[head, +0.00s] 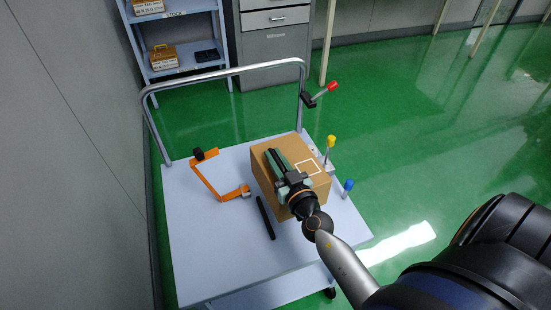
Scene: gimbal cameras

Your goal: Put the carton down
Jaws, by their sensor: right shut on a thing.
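The brown carton (316,182), with a white square outline on its top, is over the right-hand part of the grey cart top (205,255). I cannot tell whether its base touches the cart top. My right gripper (279,161) reaches in from the lower right, lies across the carton's upper left side and is shut on it. The gripper and wrist hide part of the carton's top and near side. My left gripper is not in view.
An orange crank-shaped tool (207,181) and a black bar (265,218) lie left of the carton. Yellow-knobbed (331,141) and blue-knobbed (348,185) levers stand close on its right. A metal rail (225,73) rises at the back. The cart's front left is clear.

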